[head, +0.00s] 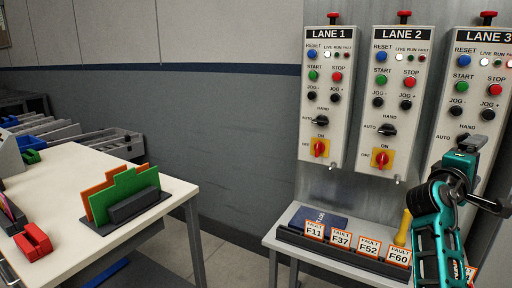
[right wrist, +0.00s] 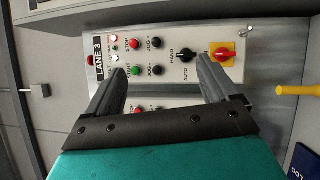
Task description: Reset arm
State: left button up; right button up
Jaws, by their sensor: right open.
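My right arm comes in at the lower right of the head view, in front of the Lane 3 panel (head: 468,75). My right gripper (right wrist: 162,82) is open and empty in the right wrist view, its two fingers spread in front of the Lane 3 panel (right wrist: 180,37), which appears turned sideways. A visible gap separates the fingers, and no object is between them. I cannot tell how far the fingertips are from the panel. The fingertips are not clear in the head view. My left gripper is in neither view.
The Lane 1 panel (head: 328,90) and Lane 2 panel (head: 392,95) stand left of my arm. Below are fault cards (head: 368,246), a blue log book (head: 318,222) and a yellow handle (head: 403,228). A white table (head: 160,185) with file folders (head: 125,193) stands left.

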jog(key=s+d+r+g+h, duration=0.3)
jog(key=s+d+r+h, duration=0.55)
jog(key=d+r, duration=0.65)
jog(key=w+a+f+n+t+y, duration=0.25)
jog(key=a+f+y, duration=0.3)
jog(key=f, duration=0.55)
jog(key=w+a+f+n+t+y, duration=0.1)
jog(key=a+f+n+t+y, duration=0.15)
jog(key=a+f+y, duration=0.55)
jog(key=w+a+f+n+t+y, duration=0.15)
jog(key=f+t+y, duration=0.25)
jog(key=f, duration=0.9)
jog(key=s+a+f+m+g+y, duration=0.3)
jog(key=s+a+f+y, duration=0.2)
jog(key=s+a+f, duration=0.6)
jog(key=s+a+f+m+g+y, duration=0.35)
jog(key=s+a+f, duration=0.25)
jog(key=s+f, duration=0.5)
jog(key=a+f+m+t+y, duration=0.1)
jog(key=a+m, duration=0.3)
jog(key=a, duration=0.7)
jog(key=shift+w+f+m, duration=0.2)
jog(key=shift+f+m, duration=0.1)
jog(key=shift+f, duration=0.15)
